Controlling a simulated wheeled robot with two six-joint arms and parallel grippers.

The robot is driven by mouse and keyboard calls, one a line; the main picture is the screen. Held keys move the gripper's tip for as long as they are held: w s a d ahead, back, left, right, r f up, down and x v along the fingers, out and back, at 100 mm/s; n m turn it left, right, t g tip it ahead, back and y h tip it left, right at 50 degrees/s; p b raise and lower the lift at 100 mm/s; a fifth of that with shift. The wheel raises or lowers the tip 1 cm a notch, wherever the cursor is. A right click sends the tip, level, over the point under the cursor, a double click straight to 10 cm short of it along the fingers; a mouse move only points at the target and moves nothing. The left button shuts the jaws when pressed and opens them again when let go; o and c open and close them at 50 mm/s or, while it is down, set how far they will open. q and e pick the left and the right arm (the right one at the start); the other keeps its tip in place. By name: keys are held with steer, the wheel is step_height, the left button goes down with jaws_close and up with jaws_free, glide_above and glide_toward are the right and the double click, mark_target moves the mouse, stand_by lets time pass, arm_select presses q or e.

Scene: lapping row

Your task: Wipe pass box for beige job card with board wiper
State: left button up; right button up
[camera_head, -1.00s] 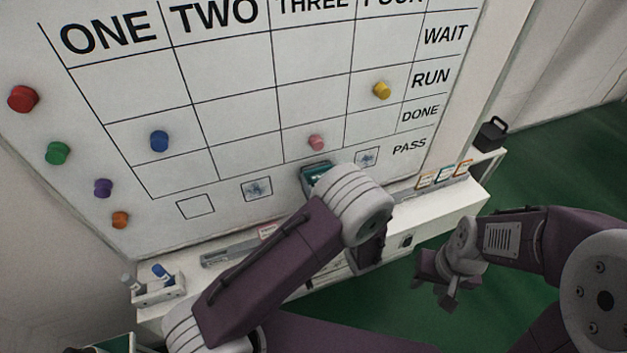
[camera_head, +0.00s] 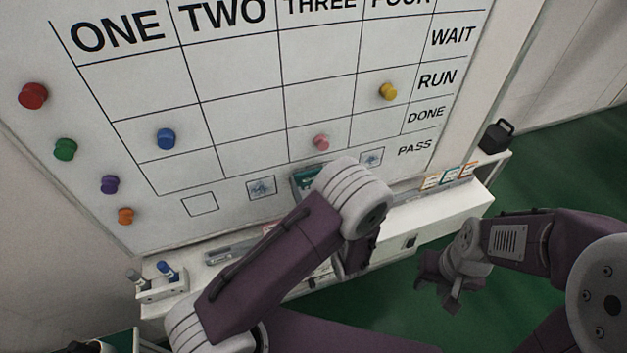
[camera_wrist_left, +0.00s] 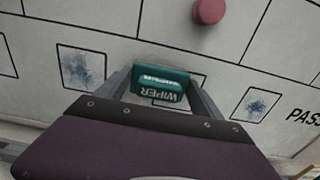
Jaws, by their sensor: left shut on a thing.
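My left gripper (camera_wrist_left: 160,80) is shut on the green board wiper (camera_wrist_left: 160,86), lettered WIPER, at the whiteboard's pass row. In the head view the wiper (camera_head: 305,180) shows below the pink magnet, partly hidden by my left wrist. It covers much of the THREE pass box (camera_wrist_left: 148,98); any mark beneath is hidden. The TWO pass box (camera_head: 261,188) and FOUR pass box (camera_head: 372,157) hold blue-grey scribble. The ONE pass box (camera_head: 199,204) looks clean. I cannot tell which card is beige. My right gripper (camera_head: 438,290) hangs away from the board; its opening is unclear.
Several coloured magnets, including a pink one (camera_head: 321,142), are on the board (camera_head: 240,110). Green floor (camera_head: 540,180) is open at right.

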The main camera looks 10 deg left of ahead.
arm_select(q)
steer(key=shift+v, duration=3)
steer(key=v, duration=0.3)
